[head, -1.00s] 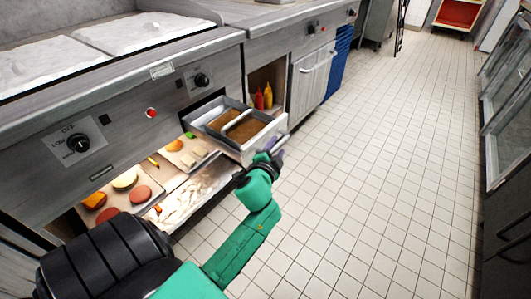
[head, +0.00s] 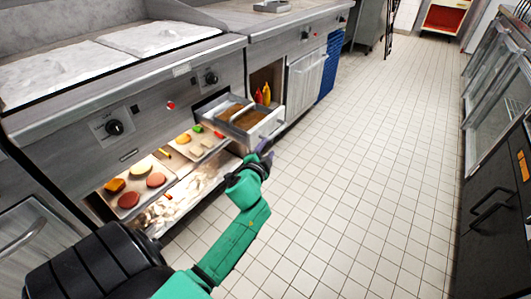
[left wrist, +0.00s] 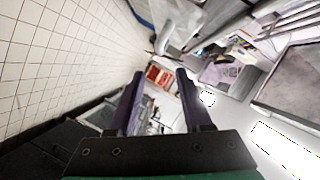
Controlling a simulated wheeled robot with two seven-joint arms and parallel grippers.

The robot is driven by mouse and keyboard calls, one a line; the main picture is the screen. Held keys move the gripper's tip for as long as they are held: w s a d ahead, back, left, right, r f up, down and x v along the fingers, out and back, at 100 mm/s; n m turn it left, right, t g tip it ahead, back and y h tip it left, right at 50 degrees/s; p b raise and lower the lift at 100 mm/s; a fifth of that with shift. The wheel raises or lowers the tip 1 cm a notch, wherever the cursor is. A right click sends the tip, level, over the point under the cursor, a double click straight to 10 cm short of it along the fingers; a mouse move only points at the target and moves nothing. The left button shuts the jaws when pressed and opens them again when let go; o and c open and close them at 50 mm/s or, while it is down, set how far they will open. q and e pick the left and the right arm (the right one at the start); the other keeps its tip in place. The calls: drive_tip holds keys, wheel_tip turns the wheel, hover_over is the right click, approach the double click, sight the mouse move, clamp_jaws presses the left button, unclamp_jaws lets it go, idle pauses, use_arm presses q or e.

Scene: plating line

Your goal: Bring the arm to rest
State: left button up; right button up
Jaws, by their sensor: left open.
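My left arm reaches forward from the bottom of the head view, over the tiled floor. Its left gripper (head: 264,150) is at the front right corner of the pulled-out drawer (head: 266,128); whether it touches the drawer I cannot tell. In the left wrist view the two dark fingers (left wrist: 165,103) stand apart with nothing between them. The drawer holds brown contents (head: 247,120) in two sections. My right gripper does not show.
A griddle counter (head: 130,70) runs above. Red and yellow bottles (head: 262,95) stand in an open cubby. The tiled floor (head: 350,180) to the right is clear. Dark cabinets (head: 495,205) line the right side.

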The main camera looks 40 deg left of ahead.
use_arm(q)
drive_tip(key=shift+w+f, duration=0.1)
